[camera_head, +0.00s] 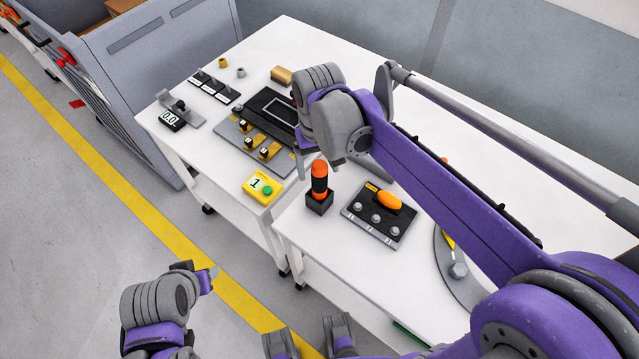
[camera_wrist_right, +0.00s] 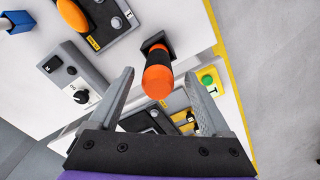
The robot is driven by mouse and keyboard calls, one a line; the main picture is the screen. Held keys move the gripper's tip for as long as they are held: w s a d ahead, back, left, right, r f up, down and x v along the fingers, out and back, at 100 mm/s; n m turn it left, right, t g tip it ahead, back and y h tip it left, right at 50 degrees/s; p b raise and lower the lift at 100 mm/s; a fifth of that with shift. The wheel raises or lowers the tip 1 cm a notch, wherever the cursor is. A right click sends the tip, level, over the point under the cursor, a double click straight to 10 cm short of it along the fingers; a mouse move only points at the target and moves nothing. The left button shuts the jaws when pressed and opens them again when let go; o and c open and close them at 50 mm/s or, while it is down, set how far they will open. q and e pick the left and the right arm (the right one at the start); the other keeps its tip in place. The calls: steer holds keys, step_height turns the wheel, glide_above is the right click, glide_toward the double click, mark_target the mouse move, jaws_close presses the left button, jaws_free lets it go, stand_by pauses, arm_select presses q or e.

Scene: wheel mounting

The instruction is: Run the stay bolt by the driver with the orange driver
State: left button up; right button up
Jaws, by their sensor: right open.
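The orange driver (camera_head: 319,180) stands upright in a small black block (camera_head: 319,203) near the left edge of the near table. It has an orange top and a black middle band. In the right wrist view the driver (camera_wrist_right: 158,78) shows between the fingertips of my right gripper (camera_wrist_right: 159,74), which is open and empty. In the head view the arm mostly hides this gripper. I cannot tell whether its fingers touch the driver. A black tray (camera_head: 352,222) holds several grey round-headed pieces; I cannot tell which is the stay bolt. My left gripper (camera_head: 206,278) is low at left, its opening unclear.
An orange oval piece (camera_head: 388,201) lies on the black tray. A yellow box (camera_head: 262,188) with a green button sits left of the driver. Fixtures cover the far table. A grey disc (camera_head: 452,285) lies at right, partly behind my arm. A grey cabinet (camera_head: 170,60) stands at left.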

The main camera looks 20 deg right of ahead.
mark_target(320, 187)
steer(key=shift+d+f, duration=0.1)
steer(key=shift+f, duration=1.45)
jaws_close()
